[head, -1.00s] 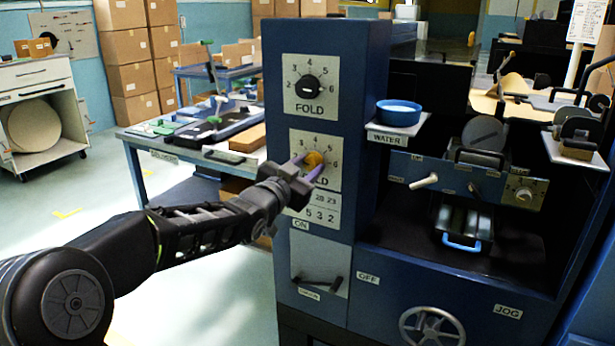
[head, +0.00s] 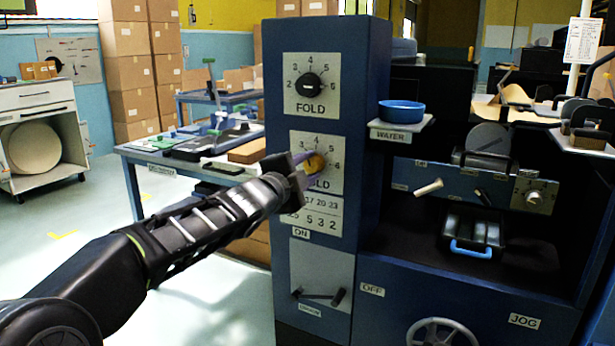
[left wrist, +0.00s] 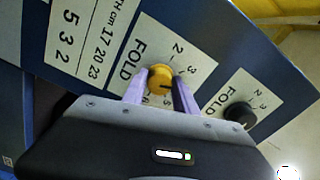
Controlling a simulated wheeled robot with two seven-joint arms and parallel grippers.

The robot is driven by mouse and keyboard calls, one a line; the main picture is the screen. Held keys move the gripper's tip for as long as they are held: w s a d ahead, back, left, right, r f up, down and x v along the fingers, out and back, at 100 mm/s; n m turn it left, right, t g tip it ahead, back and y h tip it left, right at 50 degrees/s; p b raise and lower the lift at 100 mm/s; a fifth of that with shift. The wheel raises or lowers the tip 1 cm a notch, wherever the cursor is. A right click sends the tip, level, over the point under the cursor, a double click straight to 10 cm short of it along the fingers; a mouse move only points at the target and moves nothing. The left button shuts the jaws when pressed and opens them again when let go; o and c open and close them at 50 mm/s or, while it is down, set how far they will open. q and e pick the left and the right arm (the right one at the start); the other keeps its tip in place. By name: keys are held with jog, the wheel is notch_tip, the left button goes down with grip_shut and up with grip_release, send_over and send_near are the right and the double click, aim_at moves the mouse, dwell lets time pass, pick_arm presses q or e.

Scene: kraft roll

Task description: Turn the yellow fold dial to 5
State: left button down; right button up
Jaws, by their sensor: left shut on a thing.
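The yellow fold dial (head: 316,162) is on the lower white plate (head: 330,142) of the blue column. My left gripper (head: 309,166) reaches it from the left. In the left wrist view the yellow dial (left wrist: 159,80) sits between the two purple fingers of my left gripper (left wrist: 161,88), which are shut on its sides. A dark mark on the dial points toward the finger on the right, roughly the 4 to 5 side; that finger hides part of the scale, so the exact number is unclear. My right gripper is not in view.
A black fold dial (head: 310,85) is on the plate above. A number plate (head: 320,212) and a lever panel (head: 320,283) lie below. A blue bowl (head: 401,111) stands on the water shelf to the right. A workbench (head: 190,155) is behind the arm.

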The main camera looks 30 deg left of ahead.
pick_arm(q)
jog(key=m+b, duration=0.1)
jog(key=m, duration=0.2)
jog(key=m+b, duration=0.1)
jog(key=m, duration=0.2)
jog(key=shift+r+m, duration=0.2)
jog(key=shift+m, duration=0.1)
jog(key=m+b, duration=0.1)
jog(key=m, duration=0.4)
jog(key=shift+r+m+b, duration=0.1)
jog(key=shift+m+b, duration=0.25)
jog(key=shift+m, duration=0.05)
jog(key=c, duration=1.1)
grip_release()
jog(key=shift+d, duration=0.1)
jog(key=shift+o, duration=0.7)
jog(key=shift+w, duration=0.1)
